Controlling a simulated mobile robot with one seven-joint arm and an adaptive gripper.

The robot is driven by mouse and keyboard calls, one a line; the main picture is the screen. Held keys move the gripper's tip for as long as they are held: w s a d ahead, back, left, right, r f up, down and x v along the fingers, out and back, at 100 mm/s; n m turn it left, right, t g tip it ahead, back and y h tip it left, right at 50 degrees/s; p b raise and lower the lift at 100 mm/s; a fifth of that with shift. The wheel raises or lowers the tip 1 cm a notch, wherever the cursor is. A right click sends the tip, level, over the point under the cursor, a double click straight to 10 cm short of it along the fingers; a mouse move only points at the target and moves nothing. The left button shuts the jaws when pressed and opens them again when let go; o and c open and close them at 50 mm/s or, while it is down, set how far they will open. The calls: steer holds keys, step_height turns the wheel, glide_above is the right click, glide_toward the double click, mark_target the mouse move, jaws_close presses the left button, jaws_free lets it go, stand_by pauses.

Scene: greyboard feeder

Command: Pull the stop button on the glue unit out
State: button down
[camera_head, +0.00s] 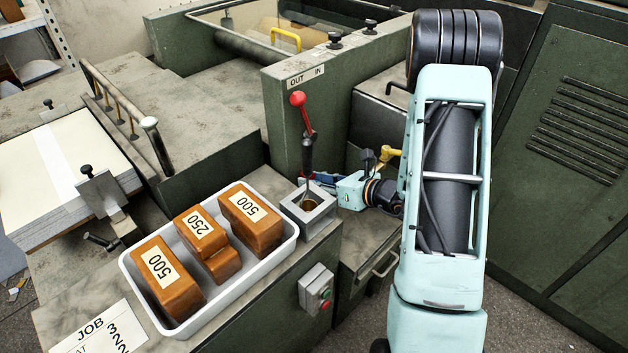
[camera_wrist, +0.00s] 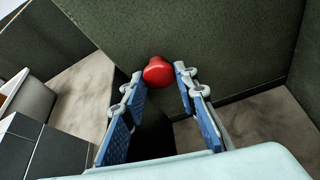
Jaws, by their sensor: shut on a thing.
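In the wrist view, a red rounded stop button (camera_wrist: 157,71) sits between my gripper's fingertips (camera_wrist: 160,74), against a dark green panel (camera_wrist: 210,35). The blue-padded fingers are spread to about its width and shut on it. In the head view, my gripper (camera_head: 308,183) reaches left behind the glue pot (camera_head: 325,212) and a dark brush handle (camera_head: 307,157). The button cannot be made out there, behind the handle and fingers.
A red-knobbed lever (camera_head: 298,98) stands above the gripper, under an OUT/IN label (camera_head: 304,76). A white tray (camera_head: 293,245) with several brown weights is at left of the pot.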

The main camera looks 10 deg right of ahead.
steer(key=shift+s+d+f, duration=0.15)
steer(key=shift+s+d, duration=0.2)
steer(key=shift+s, duration=0.15)
steer(key=c, duration=1.5)
jaws_free()
steer(key=v, duration=1.2)
steer(key=shift+d+b, duration=0.1)
steer(key=shift+b, duration=0.2)
